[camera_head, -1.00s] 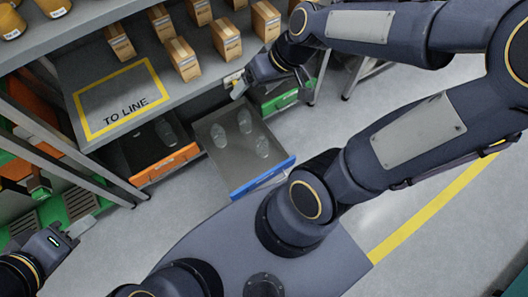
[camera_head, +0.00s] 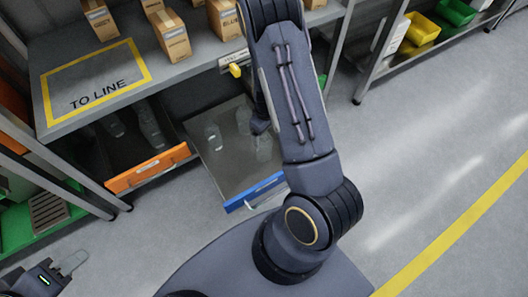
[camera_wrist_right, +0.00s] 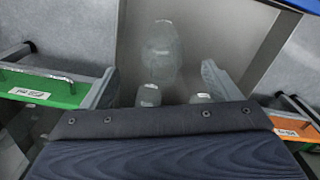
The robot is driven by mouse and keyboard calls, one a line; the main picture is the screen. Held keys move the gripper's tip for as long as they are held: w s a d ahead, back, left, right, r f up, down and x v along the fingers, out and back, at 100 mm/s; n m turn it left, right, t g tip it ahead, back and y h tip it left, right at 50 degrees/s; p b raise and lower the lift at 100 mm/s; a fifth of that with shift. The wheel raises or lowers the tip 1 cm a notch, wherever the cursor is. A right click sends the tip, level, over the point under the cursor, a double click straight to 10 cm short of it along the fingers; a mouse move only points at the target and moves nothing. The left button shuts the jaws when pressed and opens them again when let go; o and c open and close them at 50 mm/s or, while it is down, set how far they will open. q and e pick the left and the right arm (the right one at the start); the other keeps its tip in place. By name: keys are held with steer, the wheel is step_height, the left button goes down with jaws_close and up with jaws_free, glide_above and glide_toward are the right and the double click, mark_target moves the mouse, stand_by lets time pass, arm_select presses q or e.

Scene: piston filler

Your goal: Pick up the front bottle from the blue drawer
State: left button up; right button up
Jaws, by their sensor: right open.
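The blue drawer (camera_head: 232,180) is pulled out and holds clear bottles. The front bottle (camera_head: 264,150) is partly hidden by my right arm in the head view; in the right wrist view the front bottle (camera_wrist_right: 162,50) stands at top centre. A left rear bottle (camera_head: 213,135) and another rear bottle (camera_head: 243,118) stand behind it. My right gripper (camera_wrist_right: 160,82) is open, with its fingers apart on either side in the wrist view and the front bottle beyond them, not gripped. In the head view my arm mostly hides it. My left gripper (camera_head: 72,262) is open and empty at lower left.
An orange drawer (camera_head: 150,168) with bottles is open to the left. A green drawer (camera_wrist_right: 45,88) is on the other side. The bench top (camera_head: 60,65) with boxes (camera_head: 170,35) overhangs the drawers' rear. Open floor (camera_head: 420,170) lies to the right.

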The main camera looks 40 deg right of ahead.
mark_target(264, 139)
steer(key=f+b, duration=0.1)
steer(key=f, duration=0.1)
steer(key=f+b, duration=0.1)
steer(key=f, duration=0.2)
steer(key=shift+w+a+f+b, duration=0.2)
steer(key=shift+w+f+b, duration=0.05)
steer(key=shift+f+b, duration=0.15)
steer(key=shift+r, duration=0.1)
steer(key=c, duration=1.3)
steer(key=shift+r, duration=0.1)
